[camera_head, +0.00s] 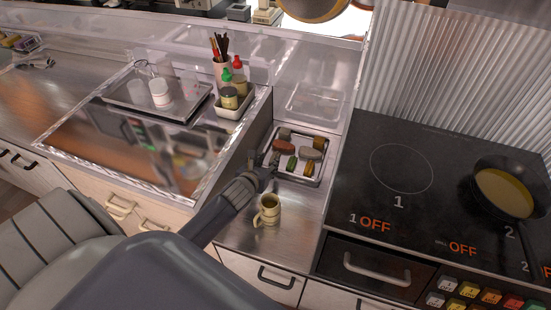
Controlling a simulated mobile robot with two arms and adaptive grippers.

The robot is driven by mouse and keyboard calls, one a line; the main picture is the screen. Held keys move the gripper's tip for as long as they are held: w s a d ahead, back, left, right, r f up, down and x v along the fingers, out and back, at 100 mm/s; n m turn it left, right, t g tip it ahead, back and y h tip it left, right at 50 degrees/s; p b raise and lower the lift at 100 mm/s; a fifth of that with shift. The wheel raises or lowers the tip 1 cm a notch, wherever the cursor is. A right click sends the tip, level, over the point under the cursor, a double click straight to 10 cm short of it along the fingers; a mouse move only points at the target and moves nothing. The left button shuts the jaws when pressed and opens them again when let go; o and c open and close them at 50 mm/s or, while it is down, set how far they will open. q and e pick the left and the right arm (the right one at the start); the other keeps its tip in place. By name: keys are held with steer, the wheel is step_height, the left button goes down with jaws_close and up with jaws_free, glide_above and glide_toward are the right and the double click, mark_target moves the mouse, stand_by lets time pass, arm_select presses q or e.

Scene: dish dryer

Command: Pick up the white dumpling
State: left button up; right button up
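A small metal tray (322,172) on the counter holds several small food pieces. A pale greyish oval piece (310,152) in it is the closest match to a white dumpling, but at this size I cannot be sure. A reddish-brown piece (283,147), a green piece (292,163) and an orange-brown piece (309,168) lie around it. My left gripper (271,160) is at the tray's left edge, close to the reddish-brown piece and left of the pale one. Its fingers are small and dark, and I cannot tell their opening. My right gripper is not in view.
A mug (268,211) stands on the counter just in front of the tray. The black stove (385,205) with a pan (502,190) is to the right. A raised glass case (150,155) is to the left, with a bottle caddy (235,103) on top.

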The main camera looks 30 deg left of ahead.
mark_target(274, 157)
arm_select(q)
steer(key=shift+b+x, duration=0.4)
steer(key=shift+x, duration=2.95)
steer(key=shift+d+r, duration=0.1)
steer(key=shift+d, duration=0.05)
steer(key=c, duration=0.6)
